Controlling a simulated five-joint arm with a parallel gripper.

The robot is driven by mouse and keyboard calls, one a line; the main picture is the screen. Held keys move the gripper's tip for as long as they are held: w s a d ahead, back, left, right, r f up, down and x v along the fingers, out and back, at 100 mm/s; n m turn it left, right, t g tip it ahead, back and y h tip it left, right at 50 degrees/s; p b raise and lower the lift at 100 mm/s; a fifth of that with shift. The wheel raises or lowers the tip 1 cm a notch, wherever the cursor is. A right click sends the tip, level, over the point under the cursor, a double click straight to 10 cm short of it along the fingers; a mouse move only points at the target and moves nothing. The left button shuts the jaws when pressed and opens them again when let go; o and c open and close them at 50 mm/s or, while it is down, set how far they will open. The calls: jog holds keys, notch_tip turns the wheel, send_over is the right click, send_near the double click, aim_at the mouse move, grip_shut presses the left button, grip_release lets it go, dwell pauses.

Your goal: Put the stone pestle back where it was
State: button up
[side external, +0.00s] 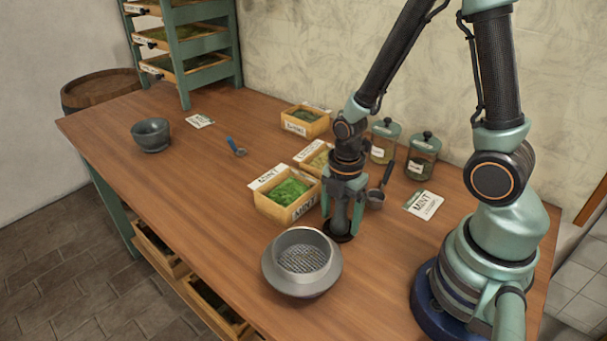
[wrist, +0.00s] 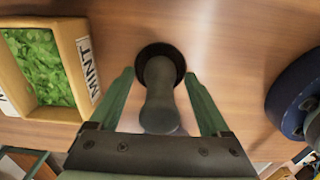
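The stone pestle (wrist: 160,102) is dark grey and stands upright on a round black base (wrist: 174,53) on the table. In the side external view the pestle (side external: 340,214) and the black base (side external: 340,238) show partly behind my gripper's fingers. My gripper (wrist: 159,76) points down with one finger on each side of the pestle. In the wrist view there is a gap between the pestle and each finger, so it is open and not holding it. My gripper also shows in the side external view (side external: 342,208). A grey stone mortar (side external: 152,134) stands at the table's far left.
A metal sieve bowl (side external: 302,275) stands close in front of my gripper. A mint box (side external: 287,202) is just left of it, also in the wrist view (wrist: 70,45). A small dark-handled scoop (side external: 376,197) and glass jars (side external: 422,163) are behind. The table's left middle is mostly clear.

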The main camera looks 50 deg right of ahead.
notch_tip(320, 180, up, 12)
jog(key=shift+r, duration=0.25)
notch_tip(320, 180, up, 5)
jog(key=m+t, duration=0.3)
jog(key=m, duration=0.5)
notch_tip(320, 180, up, 5)
jog(key=m+t, duration=0.3)
jog(key=m, duration=0.7)
send_over(333, 219)
jog(key=shift+s+r, duration=0.1)
jog(key=shift+r, duration=0.1)
